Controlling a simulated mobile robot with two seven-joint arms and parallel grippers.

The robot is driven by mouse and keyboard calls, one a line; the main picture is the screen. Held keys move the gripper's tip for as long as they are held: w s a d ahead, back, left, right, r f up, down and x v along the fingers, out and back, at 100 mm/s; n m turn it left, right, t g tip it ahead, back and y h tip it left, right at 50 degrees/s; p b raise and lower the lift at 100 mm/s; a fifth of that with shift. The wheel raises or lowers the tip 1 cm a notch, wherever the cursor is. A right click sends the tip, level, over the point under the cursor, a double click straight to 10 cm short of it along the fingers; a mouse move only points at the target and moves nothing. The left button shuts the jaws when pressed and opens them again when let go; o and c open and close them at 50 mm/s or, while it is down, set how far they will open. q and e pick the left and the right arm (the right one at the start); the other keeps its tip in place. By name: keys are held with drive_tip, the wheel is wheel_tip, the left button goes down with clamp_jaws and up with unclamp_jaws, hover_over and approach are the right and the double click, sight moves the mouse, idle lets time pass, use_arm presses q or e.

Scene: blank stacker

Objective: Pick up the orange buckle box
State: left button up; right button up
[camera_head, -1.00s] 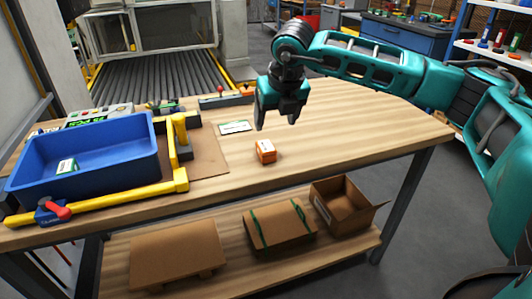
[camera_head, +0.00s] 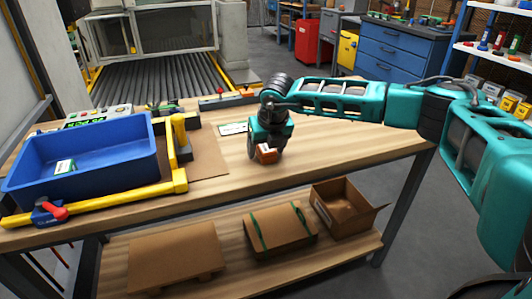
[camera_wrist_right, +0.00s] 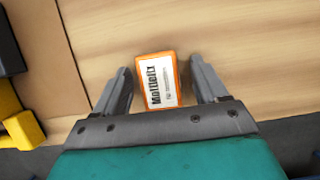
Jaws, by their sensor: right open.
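The orange buckle box (camera_head: 267,154) sits on the wooden table, partly hidden by my right gripper in the head view. In the right wrist view the box (camera_wrist_right: 158,80), orange with a white label, lies between the two grey fingers. My right gripper (camera_wrist_right: 160,90) is open around it, with a small gap visible on each side. In the head view my right gripper (camera_head: 266,153) is lowered over the box. My left gripper is not in view.
A blue bin (camera_head: 85,160) stands on the table's left inside a yellow frame (camera_head: 110,200). A white-and-green card (camera_head: 233,128) lies behind my gripper. The table (camera_head: 350,150) is clear on the right. Cardboard boxes (camera_head: 278,232) sit on the lower shelf.

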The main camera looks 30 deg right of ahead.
drive_tip(key=shift+c, duration=0.4)
drive_tip(key=c, duration=1.1)
drive_tip(key=shift+r, duration=0.1)
drive_tip(key=shift+r, duration=0.1)
